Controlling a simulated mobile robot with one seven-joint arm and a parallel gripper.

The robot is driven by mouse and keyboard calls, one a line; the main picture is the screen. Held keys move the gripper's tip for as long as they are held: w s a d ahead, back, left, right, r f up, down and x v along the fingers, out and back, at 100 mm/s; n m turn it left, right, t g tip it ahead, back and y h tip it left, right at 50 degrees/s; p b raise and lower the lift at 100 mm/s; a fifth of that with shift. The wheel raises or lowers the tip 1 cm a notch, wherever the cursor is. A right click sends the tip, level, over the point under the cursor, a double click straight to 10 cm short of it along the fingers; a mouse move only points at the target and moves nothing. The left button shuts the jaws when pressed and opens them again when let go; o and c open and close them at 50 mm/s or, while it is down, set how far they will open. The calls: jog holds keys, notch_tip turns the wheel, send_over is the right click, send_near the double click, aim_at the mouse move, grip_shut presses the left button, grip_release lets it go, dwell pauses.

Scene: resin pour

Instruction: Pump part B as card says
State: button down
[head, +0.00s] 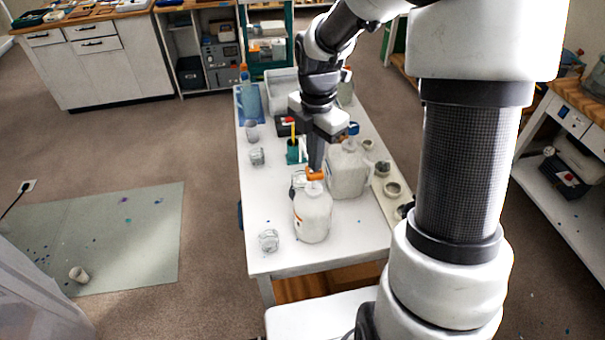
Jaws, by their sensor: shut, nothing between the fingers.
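A white bottle (312,217) with an orange pump head (315,175) stands upright near the front of the white table. A larger whitish jug (347,172) stands behind it to the right, with a blue part (353,129) at its top. My gripper (315,168) points down, shut and empty, right above the orange pump head. I cannot tell whether the fingertips touch it. A clear cup (298,180) is partly hidden behind the white bottle. Another clear cup (268,240) stands to the left of the bottle. I cannot make out a readable card or which bottle is part B.
More clear cups (257,156) stand along the table's left side. Small round containers (392,189) line the right edge.

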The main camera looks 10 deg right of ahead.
jog(key=shift+f, duration=0.15)
jog(key=shift+f+b, duration=1.05)
jog(key=shift+f, duration=0.55)
jog(key=shift+r, duration=0.1)
notch_tip(320, 180, up, 3)
jog(key=p, duration=0.3)
jog(key=shift+r, duration=0.2)
jog(key=shift+f, duration=0.2)
